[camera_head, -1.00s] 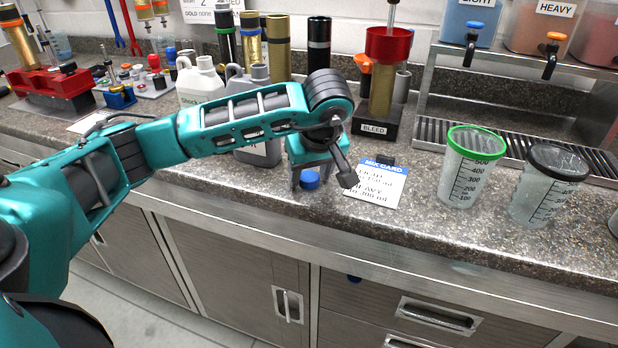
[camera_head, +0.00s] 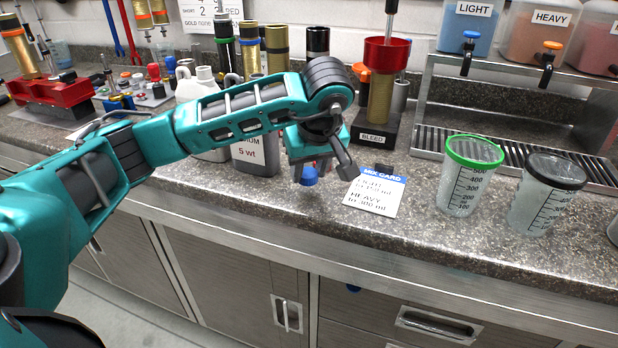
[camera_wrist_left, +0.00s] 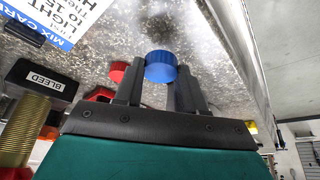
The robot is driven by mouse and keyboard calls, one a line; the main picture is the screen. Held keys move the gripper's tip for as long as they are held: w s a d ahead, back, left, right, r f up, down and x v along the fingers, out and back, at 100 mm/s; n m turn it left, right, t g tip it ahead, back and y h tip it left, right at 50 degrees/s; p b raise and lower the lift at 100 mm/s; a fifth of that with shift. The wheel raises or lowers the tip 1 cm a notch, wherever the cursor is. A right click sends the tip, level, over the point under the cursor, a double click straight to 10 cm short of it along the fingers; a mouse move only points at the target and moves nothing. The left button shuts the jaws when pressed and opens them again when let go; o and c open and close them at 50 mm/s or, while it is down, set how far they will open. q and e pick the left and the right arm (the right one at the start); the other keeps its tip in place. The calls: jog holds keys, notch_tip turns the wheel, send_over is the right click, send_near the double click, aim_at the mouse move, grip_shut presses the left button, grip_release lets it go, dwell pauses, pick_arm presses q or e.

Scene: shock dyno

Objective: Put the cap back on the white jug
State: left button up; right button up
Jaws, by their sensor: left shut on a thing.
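A blue cap (camera_head: 309,177) is between the fingers of my left gripper (camera_head: 312,172), lifted a little above the counter. The left wrist view shows the blue cap (camera_wrist_left: 160,67) at the fingertips, with the gripper (camera_wrist_left: 158,82) shut on it. The white jug (camera_head: 192,90) stands to the left, behind my left arm, which hides its middle. Its pale neck shows above the arm with no cap visible on it. My right gripper is not in view.
A grey jug (camera_head: 256,152) marked 5 wt stands beside the white jug, partly behind my arm. A mix card (camera_head: 375,192) lies right of the gripper. A bleed stand (camera_head: 372,137) with a red funnel and two measuring cups (camera_head: 465,180) stand further right.

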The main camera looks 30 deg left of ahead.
aim_at(309, 175)
pick_arm(q)
notch_tip(309, 175, up, 17)
jog(key=p, duration=0.3)
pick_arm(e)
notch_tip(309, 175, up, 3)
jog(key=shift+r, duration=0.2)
